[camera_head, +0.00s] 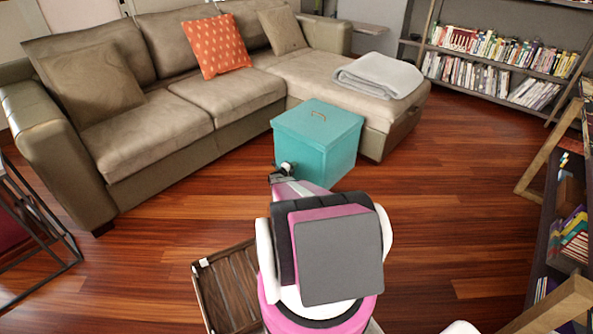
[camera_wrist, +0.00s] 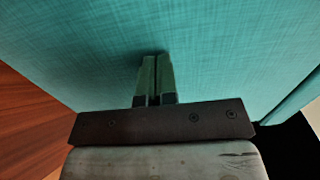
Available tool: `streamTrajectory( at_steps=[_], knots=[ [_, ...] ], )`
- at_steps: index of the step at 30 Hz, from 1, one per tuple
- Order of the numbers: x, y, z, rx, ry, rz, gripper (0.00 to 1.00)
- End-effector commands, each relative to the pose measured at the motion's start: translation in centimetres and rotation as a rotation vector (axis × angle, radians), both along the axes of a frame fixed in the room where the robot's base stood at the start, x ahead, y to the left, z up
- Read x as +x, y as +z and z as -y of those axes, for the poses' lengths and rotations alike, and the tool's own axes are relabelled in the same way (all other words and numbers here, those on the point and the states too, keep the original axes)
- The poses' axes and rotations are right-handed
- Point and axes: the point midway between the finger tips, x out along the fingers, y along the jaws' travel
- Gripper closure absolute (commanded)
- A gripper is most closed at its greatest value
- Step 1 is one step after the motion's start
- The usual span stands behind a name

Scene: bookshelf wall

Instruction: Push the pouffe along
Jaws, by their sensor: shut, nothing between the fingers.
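The pouffe (camera_head: 318,140) is a teal box with a handle on its lid. It stands upright on the wooden floor in front of the sofa, near the chaise part. My gripper (camera_head: 283,167) is at the pouffe's near left side, low on it in the head view. In the wrist view the pouffe's teal fabric (camera_wrist: 215,55) fills most of the picture. There my gripper (camera_wrist: 155,62) shows two fingers side by side, shut and empty, with the tips at or very near the fabric. I cannot tell for sure whether they touch.
The brown sofa (camera_head: 175,95) stands behind and left of the pouffe, its chaise (camera_head: 375,108) close behind right. A slatted wooden crate (camera_head: 228,290) lies on the floor beside my base. Bookshelves (camera_head: 500,65) stand at the back right and right edge. Floor (camera_head: 440,200) right of the pouffe is clear.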

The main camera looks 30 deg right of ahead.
Motion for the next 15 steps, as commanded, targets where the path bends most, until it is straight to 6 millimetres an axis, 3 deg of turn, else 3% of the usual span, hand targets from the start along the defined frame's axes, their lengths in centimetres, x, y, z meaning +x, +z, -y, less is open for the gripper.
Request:
streamTrajectory(
  at_steps=[15],
  knots=[
    [1.1,-0.1,2.9,0.0,-0.002,0.001,1.0]
  ],
)
